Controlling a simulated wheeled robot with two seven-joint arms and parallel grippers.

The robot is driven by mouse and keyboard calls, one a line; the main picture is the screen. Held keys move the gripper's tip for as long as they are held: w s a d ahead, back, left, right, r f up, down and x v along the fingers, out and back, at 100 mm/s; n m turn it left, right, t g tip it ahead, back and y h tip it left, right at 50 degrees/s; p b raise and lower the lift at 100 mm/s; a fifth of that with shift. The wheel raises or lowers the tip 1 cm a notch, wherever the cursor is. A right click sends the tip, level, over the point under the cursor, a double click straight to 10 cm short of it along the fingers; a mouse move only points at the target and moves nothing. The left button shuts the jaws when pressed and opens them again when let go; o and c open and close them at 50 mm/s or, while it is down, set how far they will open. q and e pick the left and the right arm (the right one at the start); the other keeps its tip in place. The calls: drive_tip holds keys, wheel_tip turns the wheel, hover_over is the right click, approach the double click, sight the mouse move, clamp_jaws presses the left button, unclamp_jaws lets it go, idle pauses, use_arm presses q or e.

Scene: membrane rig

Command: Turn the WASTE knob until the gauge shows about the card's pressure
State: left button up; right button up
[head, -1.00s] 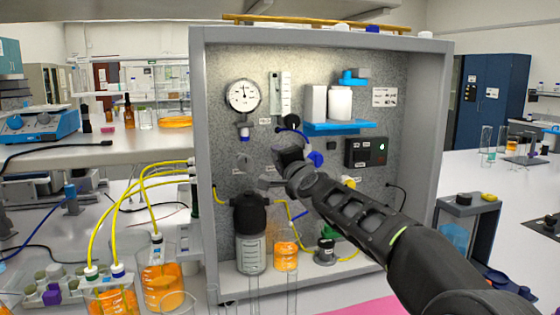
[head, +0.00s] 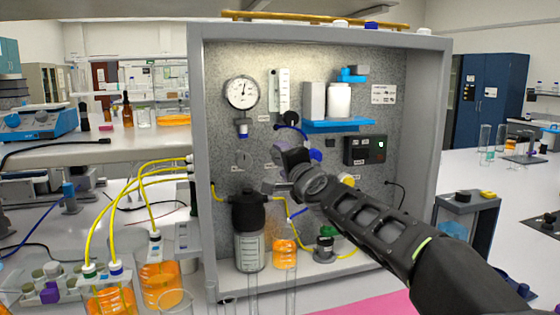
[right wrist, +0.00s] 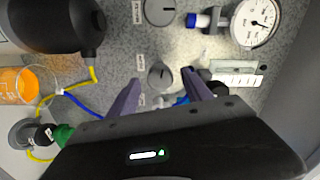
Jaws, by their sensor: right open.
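The round white gauge (head: 242,93) is at the panel's upper left and also shows in the right wrist view (right wrist: 254,22); I cannot read its value. My right gripper (head: 274,172) is in front of the panel, below the gauge. In the right wrist view its two fingers (right wrist: 160,92) are apart, with a grey knob (right wrist: 160,75) between and beyond them; contact is not visible. A second grey knob (right wrist: 159,10) is beside it, and also shows in the head view (head: 244,160). The knob labels are too small to read. A white card (head: 383,94) with unreadable text is at the panel's upper right. My left gripper is not visible.
A black-capped vessel (head: 249,235) and an orange beaker (head: 285,254) stand below the gripper. A blue shelf (head: 338,126) and a black display box (head: 365,150) are on the panel to the right. Blue and yellow tubes run near the fingers.

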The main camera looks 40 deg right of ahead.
drive_tip(key=v, duration=0.3)
drive_tip(key=shift+s+a, duration=0.15)
drive_tip(key=shift+s, duration=0.25)
idle(2.6)
